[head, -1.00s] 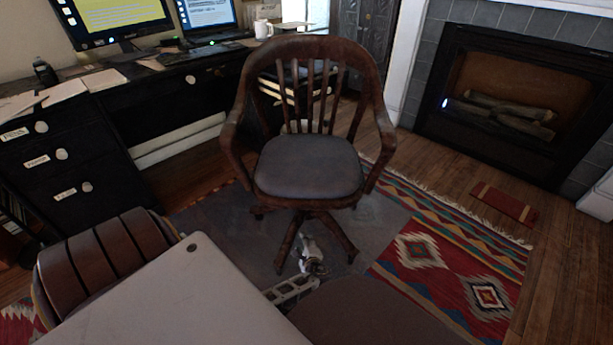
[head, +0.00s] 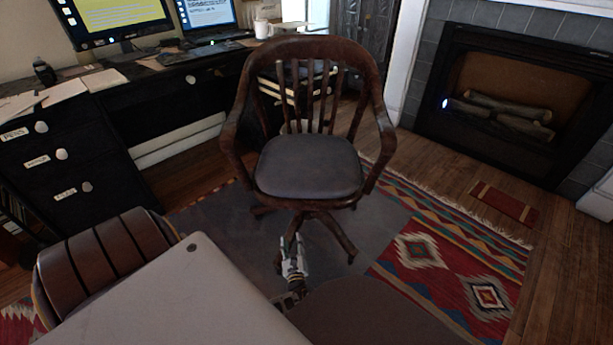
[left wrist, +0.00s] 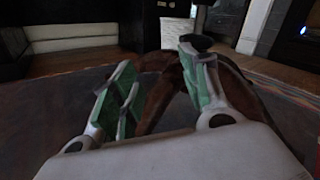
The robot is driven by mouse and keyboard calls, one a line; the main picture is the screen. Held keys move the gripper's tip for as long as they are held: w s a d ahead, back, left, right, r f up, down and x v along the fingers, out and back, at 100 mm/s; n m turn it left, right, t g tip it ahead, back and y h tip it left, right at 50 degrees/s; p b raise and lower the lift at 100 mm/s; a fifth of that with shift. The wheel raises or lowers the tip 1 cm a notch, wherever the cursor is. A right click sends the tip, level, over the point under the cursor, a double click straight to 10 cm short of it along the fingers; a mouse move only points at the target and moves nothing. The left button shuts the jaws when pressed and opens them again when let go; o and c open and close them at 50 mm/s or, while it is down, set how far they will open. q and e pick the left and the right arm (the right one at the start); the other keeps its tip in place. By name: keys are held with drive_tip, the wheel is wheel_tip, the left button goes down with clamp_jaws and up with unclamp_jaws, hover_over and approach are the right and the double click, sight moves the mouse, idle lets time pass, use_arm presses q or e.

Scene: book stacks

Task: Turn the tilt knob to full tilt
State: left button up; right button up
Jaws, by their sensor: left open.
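A wooden swivel chair (head: 310,165) with a grey seat stands on the mat in the head view. Its star base (head: 318,228) is below the seat; I cannot make out a tilt knob, and the seat's underside is hidden. My left gripper (head: 291,250) is in front of the chair's base, low down, seen partly over the pale panel's far edge. In the left wrist view my left gripper (left wrist: 160,80) is open and empty, its green-padded fingers apart, with brown chair legs (left wrist: 172,88) beyond and between them. My right gripper is not in view.
A black desk (head: 160,90) with monitors and drawers stands behind and left. A fireplace (head: 515,105) is at right. A patterned rug (head: 455,265) and wooden floor lie right of the chair. A fabric-covered rounded surface (head: 370,315) is close in front.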

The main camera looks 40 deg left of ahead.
use_arm(q)
drive_tip(key=d+r+m+t+h, duration=0.1)
drive_tip(key=d+r+m+t, duration=0.3)
drive_tip(key=m+t, duration=0.3)
drive_tip(key=shift+w+d+r+m+h, duration=0.2)
drive_tip(key=shift+d+r+m+h, duration=0.3)
drive_tip(key=shift+m, duration=1.4)
drive_tip(key=shift+a+r, duration=0.1)
drive_tip(key=shift+a, duration=0.05)
drive_tip(key=shift+w+r, duration=0.1)
drive_tip(key=shift+w, duration=0.05)
